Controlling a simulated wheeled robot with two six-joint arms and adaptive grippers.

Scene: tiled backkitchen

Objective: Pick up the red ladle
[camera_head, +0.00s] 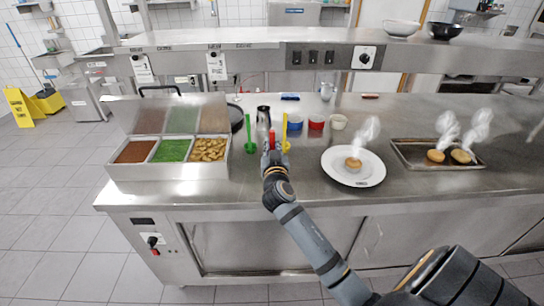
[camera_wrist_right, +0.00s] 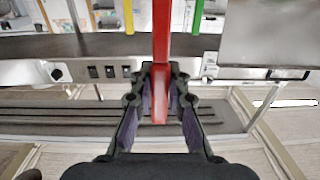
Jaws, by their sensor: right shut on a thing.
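My right gripper (camera_head: 272,156) reaches in from the lower right and is shut on the red ladle. In the right wrist view the red handle (camera_wrist_right: 161,38) runs between the two fingers (camera_wrist_right: 160,78), with its end just inside the grip. The yellow handle (camera_wrist_right: 129,14) and green handle (camera_wrist_right: 198,15) stand apart on either side. The ladle's lower part is hidden behind my gripper in the head view. My left gripper is out of view.
A steel topping box (camera_head: 170,172) with an open lid is at the left.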

